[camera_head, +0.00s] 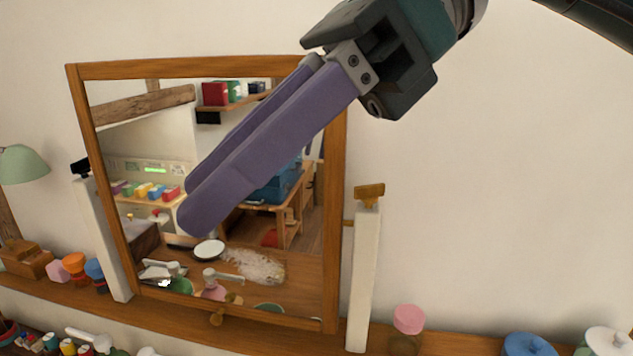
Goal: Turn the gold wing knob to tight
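A gold wing knob (369,194) sits on top of the white post (362,280) at the right side of a wood-framed mirror (336,200). A black knob (81,167) tops the left white post (102,235). My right gripper (187,205) reaches in from the upper right. Its two purple fingers point down-left across the mirror, apart from the right-post knob. The fingers overlap in this view, so their gap cannot be judged; nothing shows held. My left gripper is not in view.
The posts stand on a wooden shelf (300,338) along a plain wall. Nearby are a pink-topped jar (408,320), a blue lid (527,345), a white jar (606,341) and, at left, a green lamp (22,166). The wall right of the knob is clear.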

